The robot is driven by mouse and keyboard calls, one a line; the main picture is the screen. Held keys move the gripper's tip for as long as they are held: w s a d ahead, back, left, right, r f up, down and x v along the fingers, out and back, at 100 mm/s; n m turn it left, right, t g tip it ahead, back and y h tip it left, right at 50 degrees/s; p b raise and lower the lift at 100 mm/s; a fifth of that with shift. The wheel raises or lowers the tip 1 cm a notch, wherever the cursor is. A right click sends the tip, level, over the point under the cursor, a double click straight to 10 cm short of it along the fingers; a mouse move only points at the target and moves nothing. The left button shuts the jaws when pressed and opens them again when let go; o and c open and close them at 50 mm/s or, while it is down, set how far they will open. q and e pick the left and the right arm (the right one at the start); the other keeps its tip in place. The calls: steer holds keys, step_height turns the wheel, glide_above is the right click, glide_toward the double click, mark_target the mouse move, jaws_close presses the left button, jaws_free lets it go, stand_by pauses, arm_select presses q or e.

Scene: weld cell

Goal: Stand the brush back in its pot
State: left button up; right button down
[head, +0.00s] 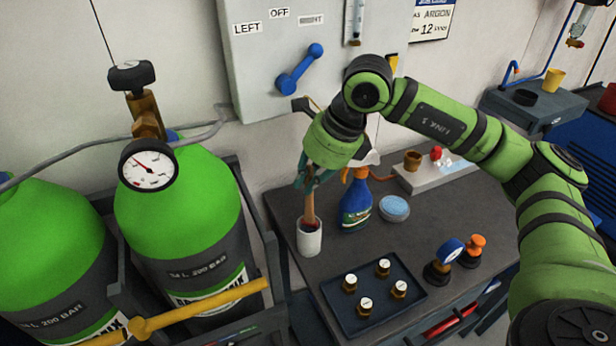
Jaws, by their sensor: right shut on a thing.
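The brush (310,206) has a wooden handle and points down, nearly upright. The pot (309,240) is a small white cylinder near the left edge of the dark bench top. My right gripper (313,181) is above the pot, pointing down, and is shut on the upper part of the brush handle. The brush's lower end is at the pot's mouth, where some reddish colour shows. I cannot tell how deep it sits or whether it touches the bottom. My left gripper is not in view.
A blue spray bottle (356,205) stands close right of the pot. A dark tray (374,303) with several brass fittings lies in front. Green gas cylinders (180,215) fill the left.

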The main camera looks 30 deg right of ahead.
steer(key=c, duration=1.2)
jaws_free()
steer(key=v, duration=1.2)
